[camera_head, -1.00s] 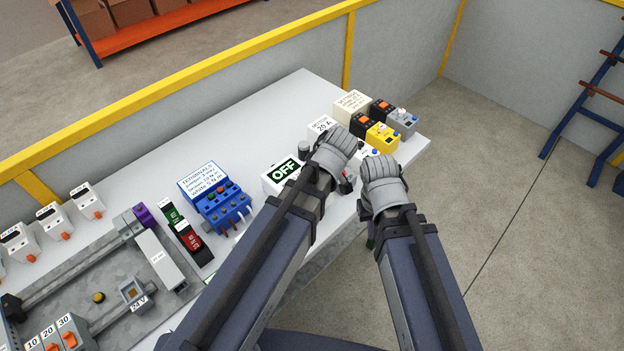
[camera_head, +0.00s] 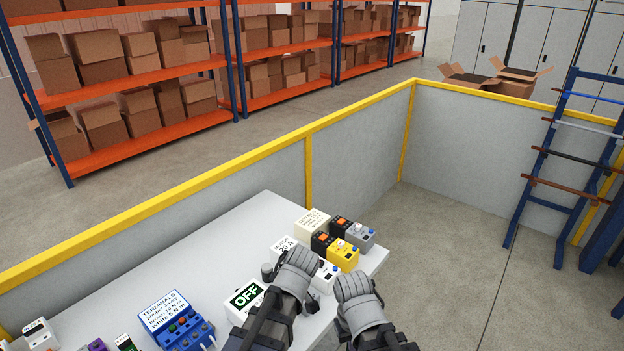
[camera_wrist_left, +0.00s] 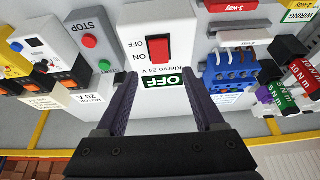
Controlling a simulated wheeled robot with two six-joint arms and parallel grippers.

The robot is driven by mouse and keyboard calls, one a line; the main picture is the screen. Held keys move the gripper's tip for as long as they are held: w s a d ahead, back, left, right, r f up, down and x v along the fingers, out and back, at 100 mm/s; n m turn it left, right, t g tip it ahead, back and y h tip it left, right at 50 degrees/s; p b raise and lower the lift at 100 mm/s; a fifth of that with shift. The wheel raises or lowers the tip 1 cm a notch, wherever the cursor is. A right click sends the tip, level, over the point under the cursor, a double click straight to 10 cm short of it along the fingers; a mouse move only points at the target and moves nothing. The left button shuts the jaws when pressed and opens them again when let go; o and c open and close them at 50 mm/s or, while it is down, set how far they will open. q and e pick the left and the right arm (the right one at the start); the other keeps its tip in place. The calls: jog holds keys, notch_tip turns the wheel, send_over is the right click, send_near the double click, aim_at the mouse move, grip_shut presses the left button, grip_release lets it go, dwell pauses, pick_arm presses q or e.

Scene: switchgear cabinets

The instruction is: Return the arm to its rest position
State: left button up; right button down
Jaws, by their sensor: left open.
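My left gripper (camera_head: 295,270) is a grey hand over the bench, beside the white box marked OFF (camera_head: 245,297) and in front of the 20 A motor box. In the left wrist view its two dark fingers (camera_wrist_left: 162,78) are spread with nothing between them. Beyond them is the OFF label and a white housing with a red rocker switch (camera_wrist_left: 158,50). I cannot tell its distance from the fingertips. My right gripper (camera_head: 358,298) is close to the right of the left one, near the bench's right edge. Its finger opening does not show.
The bench (camera_head: 215,243) holds a blue terminal block (camera_head: 188,333) at front left and yellow (camera_head: 343,256) and grey (camera_head: 360,236) blocks at the far right corner. A grey, yellow-topped partition (camera_head: 250,172) stands behind. A blue rack (camera_head: 555,170) is right. Floor between is clear.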

pick_arm(q)
jog(key=s+d+f+m+g+h+b, duration=0.3)
jog(key=s+d+f+m+b, duration=0.4)
jog(key=s+m, duration=0.4)
notch_tip(320, 180, down, 2)
jog(key=d+m, duration=0.1)
jog(key=m, duration=0.2)
jog(key=shift+s+d+m, duration=0.25)
jog(key=shift+m, duration=0.15)
